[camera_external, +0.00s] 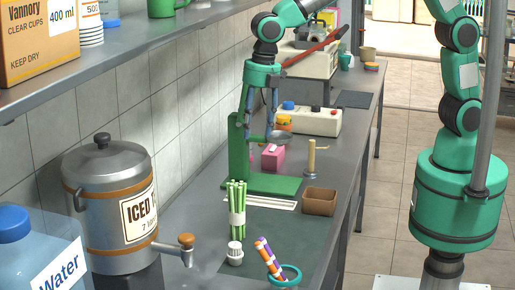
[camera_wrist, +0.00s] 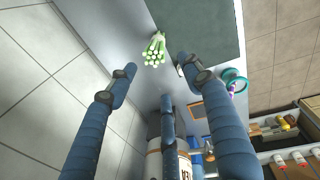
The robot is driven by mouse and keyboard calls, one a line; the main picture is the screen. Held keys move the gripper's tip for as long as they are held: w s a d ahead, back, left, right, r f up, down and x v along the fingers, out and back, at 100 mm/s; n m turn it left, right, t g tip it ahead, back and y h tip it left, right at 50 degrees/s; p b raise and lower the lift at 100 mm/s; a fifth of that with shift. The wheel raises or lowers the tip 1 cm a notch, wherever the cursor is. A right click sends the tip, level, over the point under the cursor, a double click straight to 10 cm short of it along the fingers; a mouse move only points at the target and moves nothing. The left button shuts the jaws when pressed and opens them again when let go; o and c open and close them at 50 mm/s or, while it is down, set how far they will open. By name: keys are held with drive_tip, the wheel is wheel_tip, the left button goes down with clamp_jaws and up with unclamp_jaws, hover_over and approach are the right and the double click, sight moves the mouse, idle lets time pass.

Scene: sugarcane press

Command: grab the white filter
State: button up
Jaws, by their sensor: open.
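A small white ribbed piece (camera_external: 235,254), which looks like the white filter, stands on the dark counter mat in front of the bundle of green sugarcane stalks (camera_external: 237,205). In the wrist view, only a bit of white (camera_wrist: 179,70) shows beside the right finger, which hides most of it. My gripper (camera_external: 262,130) hangs with its blue fingers down, above the counter and farther back than the white piece. In the wrist view my gripper (camera_wrist: 157,78) has its fingers spread and nothing between them. The stalks (camera_wrist: 154,50) show beyond the fingertips.
A green press stand (camera_external: 238,150) is beside my gripper. A steel iced-drink urn (camera_external: 108,205) with a tap stands at left. Striped straws in a teal-rimmed holder (camera_external: 286,274) are right of the white piece. A brown box (camera_external: 319,202) sits near the counter's right edge.

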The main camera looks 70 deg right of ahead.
drive_tip(key=w+a+f+n+g, duration=0.1)
drive_tip(key=a+f+n, duration=0.3)
drive_tip(key=a+f, duration=0.6)
drive_tip(key=n, duration=0.4)
hover_over(235, 244)
wheel_tip(235, 244, down, 8)
drive_tip(key=shift+f+h, duration=0.15)
drive_tip(key=shift+h, duration=0.25)
drive_tip(key=shift+f, duration=0.15)
drive_tip(key=shift+f+b, duration=0.85)
drive_tip(key=shift+f, duration=3.35)
drive_tip(key=shift+f+b, duration=0.65)
drive_tip(key=shift+f, duration=1.9)
drive_tip(key=c, duration=1)
